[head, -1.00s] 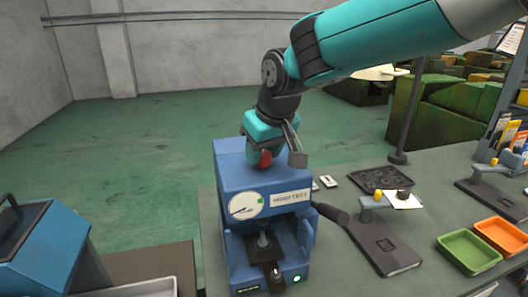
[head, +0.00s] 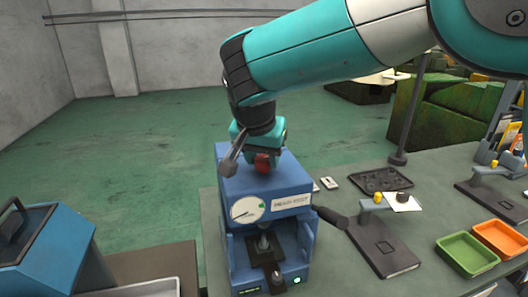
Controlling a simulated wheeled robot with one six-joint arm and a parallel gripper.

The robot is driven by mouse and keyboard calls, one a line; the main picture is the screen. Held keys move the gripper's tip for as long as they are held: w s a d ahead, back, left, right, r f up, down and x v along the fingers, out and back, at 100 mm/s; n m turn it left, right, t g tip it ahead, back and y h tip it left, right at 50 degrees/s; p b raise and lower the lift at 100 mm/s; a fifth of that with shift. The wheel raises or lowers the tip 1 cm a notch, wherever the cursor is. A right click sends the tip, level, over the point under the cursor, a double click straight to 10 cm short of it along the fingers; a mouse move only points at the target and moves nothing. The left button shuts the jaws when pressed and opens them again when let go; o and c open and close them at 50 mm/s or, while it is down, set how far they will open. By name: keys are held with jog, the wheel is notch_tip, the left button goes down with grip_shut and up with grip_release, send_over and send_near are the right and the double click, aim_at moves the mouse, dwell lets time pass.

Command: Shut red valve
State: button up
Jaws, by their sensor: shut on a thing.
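The red valve (head: 262,163) sits on top of a blue test machine (head: 236,185) with a round dial and a label on its front. My gripper (head: 264,158), teal and dark grey, points down over the machine's top and is shut on the red valve. The jaws and most of the valve are partly hidden by the gripper body. The dial (head: 248,210) shows a needle and a small green area.
A dark lever handle (head: 330,216) sticks out from the machine's right side. A dark press fixture (head: 378,245), a black tray (head: 381,180), and green (head: 468,255) and orange (head: 503,238) bins stand on the bench to the right. A blue box (head: 45,250) is at left.

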jog(key=shift+w+r+m+h+p, duration=0.1)
jog(key=shift+m+h+p, duration=0.25)
jog(key=shift+m, duration=0.75)
jog(key=o, duration=0.9)
jog(key=p+v, duration=0.5)
jog(key=v, duration=1.2)
jog(key=shift+w+a+r, duration=0.15)
jog(key=shift+a+r, duration=0.05)
